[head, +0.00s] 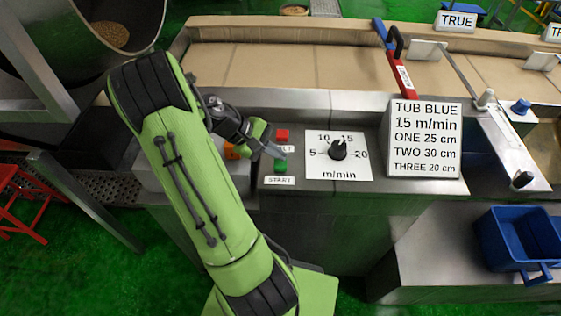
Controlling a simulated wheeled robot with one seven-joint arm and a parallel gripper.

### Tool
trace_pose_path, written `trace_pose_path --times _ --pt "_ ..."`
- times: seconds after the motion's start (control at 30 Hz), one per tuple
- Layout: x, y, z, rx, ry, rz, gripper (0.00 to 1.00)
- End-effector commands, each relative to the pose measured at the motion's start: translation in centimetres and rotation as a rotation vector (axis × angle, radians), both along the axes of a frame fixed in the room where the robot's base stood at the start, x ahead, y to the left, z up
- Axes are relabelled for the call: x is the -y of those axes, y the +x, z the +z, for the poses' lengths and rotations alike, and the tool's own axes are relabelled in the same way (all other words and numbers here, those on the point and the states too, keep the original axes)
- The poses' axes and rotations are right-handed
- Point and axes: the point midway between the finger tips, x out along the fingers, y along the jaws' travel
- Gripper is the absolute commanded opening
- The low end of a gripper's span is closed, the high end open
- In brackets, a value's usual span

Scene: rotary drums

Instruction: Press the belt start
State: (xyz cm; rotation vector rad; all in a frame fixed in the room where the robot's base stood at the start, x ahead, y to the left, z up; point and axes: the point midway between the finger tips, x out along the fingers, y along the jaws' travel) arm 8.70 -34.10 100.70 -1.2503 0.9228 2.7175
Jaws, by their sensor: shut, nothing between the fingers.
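The green belt start button (280,167) sits on the control panel, just above a label reading START (279,181). A red button (282,136) is above it on the same panel. My gripper (277,152) is shut and empty, with its tips close to the green button, between it and the red one. I cannot tell whether the tips touch the button. My gripper partly hides the label between the two buttons.
Right of the buttons is a speed dial (338,149) with its pointer near 15. A white sign (424,139) stands beside it. Behind runs the brown belt (290,65). A blue tub (520,240) stands at lower right. A red stool (25,205) is at left.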

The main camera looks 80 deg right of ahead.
Motion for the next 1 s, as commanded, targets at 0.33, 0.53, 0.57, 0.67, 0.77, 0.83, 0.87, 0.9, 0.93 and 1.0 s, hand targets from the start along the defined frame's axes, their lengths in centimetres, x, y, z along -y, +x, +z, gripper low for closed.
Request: trace_pose_path --times 0.33,0.53,0.57,0.67,0.77,0.83,0.87,0.9,0.93,1.0 --pt "0.00 -0.01 -0.01 0.000 0.000 0.000 0.00" --pt "-0.02 -0.03 -0.65 -0.002 0.001 0.000 0.00" --pt "-0.03 -0.03 -0.76 -0.002 0.002 0.000 0.00" --pt "-0.02 -0.03 -0.89 -0.001 0.001 0.000 0.00" --pt "-0.02 -0.02 -0.85 -0.001 0.000 -0.001 0.00" --pt "-0.01 -0.01 -0.84 0.000 0.000 0.000 0.00" --pt "-0.01 -0.01 -0.84 0.000 0.000 0.000 0.00" --pt "-0.01 -0.01 -0.85 0.000 0.000 0.000 0.00" --pt "-0.01 -0.01 -0.87 0.000 0.000 0.000 0.00" --pt "-0.01 -0.01 -0.95 0.000 0.000 0.000 0.00"
